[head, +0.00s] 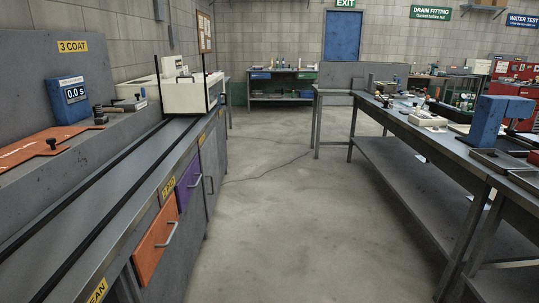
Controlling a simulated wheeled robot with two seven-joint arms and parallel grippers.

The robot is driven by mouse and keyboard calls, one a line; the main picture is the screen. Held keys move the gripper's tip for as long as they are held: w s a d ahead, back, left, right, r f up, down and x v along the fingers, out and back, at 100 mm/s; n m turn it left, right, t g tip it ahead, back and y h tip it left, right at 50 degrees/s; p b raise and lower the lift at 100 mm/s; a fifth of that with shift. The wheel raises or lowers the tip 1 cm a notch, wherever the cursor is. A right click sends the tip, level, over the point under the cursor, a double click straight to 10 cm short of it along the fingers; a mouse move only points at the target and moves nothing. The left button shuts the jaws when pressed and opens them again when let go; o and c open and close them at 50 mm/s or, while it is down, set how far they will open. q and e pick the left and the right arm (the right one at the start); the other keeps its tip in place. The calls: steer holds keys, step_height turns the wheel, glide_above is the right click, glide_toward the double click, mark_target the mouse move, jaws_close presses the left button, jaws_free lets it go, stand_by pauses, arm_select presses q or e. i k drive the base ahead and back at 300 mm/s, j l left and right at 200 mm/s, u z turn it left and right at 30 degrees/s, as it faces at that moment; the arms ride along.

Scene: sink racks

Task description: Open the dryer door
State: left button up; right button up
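No thing in the head view is clearly labelled as a dryer. A cream box-like machine (186,97) stands on the left bench, further along the rails, with dark upright posts beside it. Neither my left nor my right gripper is in view.
A cluttered workbench (425,185) runs along the right.

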mark_target(177, 98)
steer(key=i, duration=2.85)
steer(key=i+u, duration=0.25)
steer(key=i, duration=0.25)
steer(key=i+l+u, duration=0.2)
steer(key=i, duration=0.3)
steer(key=i+l+u, duration=0.25)
steer(key=i, duration=0.25)
steer(key=i+l+u, duration=0.9)
steer(key=l, duration=0.1)
